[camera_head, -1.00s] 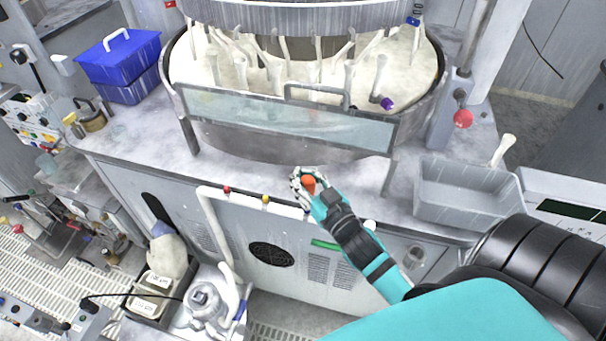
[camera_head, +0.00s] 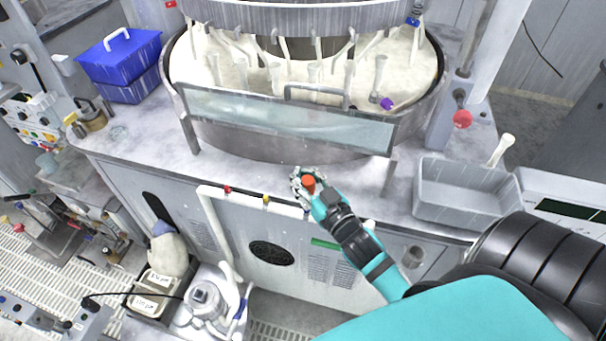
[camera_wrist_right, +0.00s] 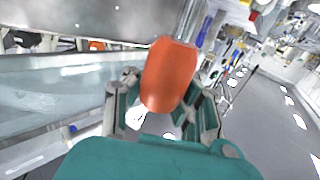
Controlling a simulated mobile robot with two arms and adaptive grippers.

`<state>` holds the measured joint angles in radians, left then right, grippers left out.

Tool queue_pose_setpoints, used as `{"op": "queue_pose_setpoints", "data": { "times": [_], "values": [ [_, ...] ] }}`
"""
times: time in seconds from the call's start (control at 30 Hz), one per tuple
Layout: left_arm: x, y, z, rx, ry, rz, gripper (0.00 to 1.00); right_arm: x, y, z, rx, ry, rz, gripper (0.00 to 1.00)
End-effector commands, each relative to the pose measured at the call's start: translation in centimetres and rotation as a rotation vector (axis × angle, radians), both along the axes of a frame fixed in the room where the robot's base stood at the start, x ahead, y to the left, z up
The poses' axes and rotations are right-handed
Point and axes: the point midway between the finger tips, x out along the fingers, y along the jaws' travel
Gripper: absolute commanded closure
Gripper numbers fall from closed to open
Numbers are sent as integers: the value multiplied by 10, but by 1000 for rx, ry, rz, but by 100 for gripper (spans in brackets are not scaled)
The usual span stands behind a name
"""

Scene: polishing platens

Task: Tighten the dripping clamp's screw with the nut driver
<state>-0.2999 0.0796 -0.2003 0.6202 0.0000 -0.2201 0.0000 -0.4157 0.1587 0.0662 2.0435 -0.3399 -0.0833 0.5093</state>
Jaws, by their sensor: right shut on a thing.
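The nut driver's orange handle (camera_head: 309,184) is in my right gripper (camera_head: 303,178), in front of the round tank and above the front edge of the grey worktop. In the right wrist view the handle (camera_wrist_right: 168,76) sits between the fingers of my right gripper (camera_wrist_right: 165,110), which are shut on it. Its metal shaft (camera_wrist_right: 188,20) points up and away, out of the top of that view. I cannot make out the dripping clamp or its screw for certain in either view. My left gripper is not in view.
The round tank (camera_head: 270,140) with pale slurry and several white tubes stands behind a clear splash panel (camera_head: 290,120). A grey bin (camera_head: 465,190) is on the worktop at the right. A blue box (camera_head: 118,60) stands at the back left.

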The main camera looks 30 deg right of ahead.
Motion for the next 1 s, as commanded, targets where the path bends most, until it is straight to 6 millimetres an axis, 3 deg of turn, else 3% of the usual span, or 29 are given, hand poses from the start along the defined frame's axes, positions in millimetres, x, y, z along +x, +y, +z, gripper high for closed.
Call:
{"op": "queue_pose_setpoints", "data": {
  "times": [0.47, 1.0],
  "values": [
    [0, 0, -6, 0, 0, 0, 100, 0, 0, -8, 0, 0, 0, 100],
    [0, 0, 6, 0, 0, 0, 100, 0, 0, 0, 0, 1, -1, 100]
  ]
}}
